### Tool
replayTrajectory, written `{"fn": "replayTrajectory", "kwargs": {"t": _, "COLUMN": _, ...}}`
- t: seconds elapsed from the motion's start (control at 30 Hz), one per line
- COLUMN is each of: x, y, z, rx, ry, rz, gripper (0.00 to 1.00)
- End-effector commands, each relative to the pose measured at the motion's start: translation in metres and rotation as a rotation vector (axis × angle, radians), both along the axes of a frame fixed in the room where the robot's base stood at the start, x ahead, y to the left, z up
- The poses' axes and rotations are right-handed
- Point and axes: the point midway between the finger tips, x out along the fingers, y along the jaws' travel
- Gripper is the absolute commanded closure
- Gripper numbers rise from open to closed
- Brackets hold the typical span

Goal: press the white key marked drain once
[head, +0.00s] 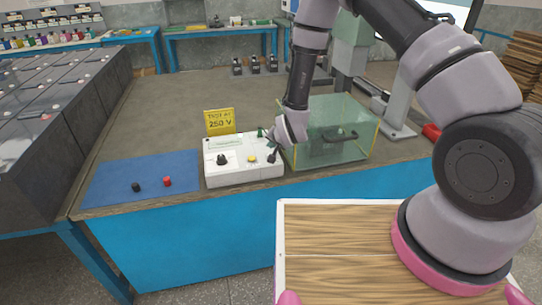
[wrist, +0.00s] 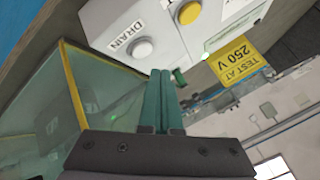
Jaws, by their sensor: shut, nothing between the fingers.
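The white round drain key (wrist: 140,48) shows in the wrist view, with the word DRAIN printed beside it. It sits on the white tester box (head: 240,175), next to a yellow key (head: 252,158). In the head view I cannot make out the drain key; my gripper covers that end of the box. My gripper (head: 271,156) is at the right end of the box, pointing down. In the wrist view its green fingers (wrist: 163,72) are together and empty. Their tips appear just beside the key; I cannot tell the gap in depth.
A clear glass case (head: 335,148) with yellow edges stands close to the right of the box. A yellow sign reading TEST AT 250 V (head: 220,121) stands behind it. A blue mat (head: 110,172) with a black cap (head: 136,187) and a red cap (head: 167,182) lies left.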

Motion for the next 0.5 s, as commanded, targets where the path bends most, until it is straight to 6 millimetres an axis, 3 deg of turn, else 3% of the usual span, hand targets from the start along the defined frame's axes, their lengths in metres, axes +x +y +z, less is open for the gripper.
{"fn": "replayTrajectory", "kwargs": {"t": 0.2, "x": -0.0005, "y": -0.0001, "z": -0.0136, "rx": 0.001, "ry": 0.001, "rz": 0.0, "gripper": 1.0}}
{"fn": "replayTrajectory", "kwargs": {"t": 0.5, "x": -0.0004, "y": -0.0001, "z": -0.0149, "rx": 0.0, "ry": 0.001, "rz": 0.001, "gripper": 1.0}}
